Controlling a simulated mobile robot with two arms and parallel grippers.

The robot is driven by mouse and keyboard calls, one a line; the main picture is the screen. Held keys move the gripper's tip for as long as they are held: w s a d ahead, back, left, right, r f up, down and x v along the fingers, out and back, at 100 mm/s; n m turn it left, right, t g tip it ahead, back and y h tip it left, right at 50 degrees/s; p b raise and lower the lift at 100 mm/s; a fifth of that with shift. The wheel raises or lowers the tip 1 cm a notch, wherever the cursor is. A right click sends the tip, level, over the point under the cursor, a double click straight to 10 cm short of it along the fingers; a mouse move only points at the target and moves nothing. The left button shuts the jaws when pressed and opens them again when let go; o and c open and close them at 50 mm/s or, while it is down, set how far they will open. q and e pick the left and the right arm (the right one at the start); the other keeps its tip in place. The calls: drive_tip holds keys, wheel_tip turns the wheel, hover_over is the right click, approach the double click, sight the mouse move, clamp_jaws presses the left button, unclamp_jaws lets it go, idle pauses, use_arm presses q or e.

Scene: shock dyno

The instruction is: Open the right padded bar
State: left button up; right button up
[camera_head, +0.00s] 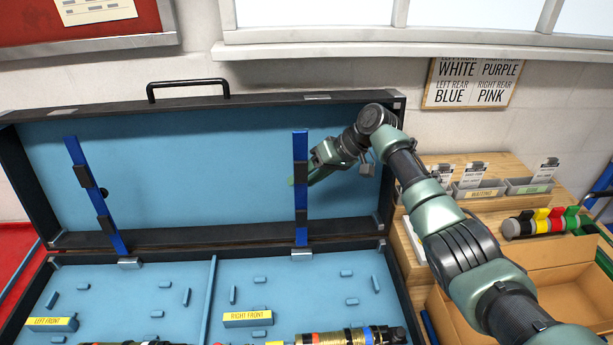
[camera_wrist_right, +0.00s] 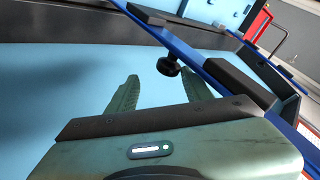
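The right padded bar (camera_head: 301,215) is a blue strip with black pads. It stands upright from a bracket at the hinge side of the case, in front of the blue lid lining. My right gripper (camera_head: 306,178) is at its middle, coming from the right, with a green fingertip showing just past the bar's left edge. In the right wrist view, the two fingers (camera_wrist_right: 158,92) are apart with nothing held between them. The bar (camera_wrist_right: 205,62) runs diagonally past the right finger, and its black knob (camera_wrist_right: 168,66) is just beyond the fingertips. Contact is unclear. My left gripper is out of view.
The left padded bar (camera_head: 95,195) also stands raised, leaning left. The open case (camera_head: 175,239) has a blue foam base with labelled blocks and gold shock absorbers at the front. Wooden shelving (camera_head: 486,208) and a cardboard box (camera_head: 567,302) stand right of it.

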drive_tip(key=shift+d+r, duration=0.1)
idle(0.6)
drive_tip(key=b+v, duration=0.2)
drive_tip(key=v, duration=0.5)
drive_tip(key=shift+d+r, duration=0.15)
drive_tip(key=shift+r, duration=0.05)
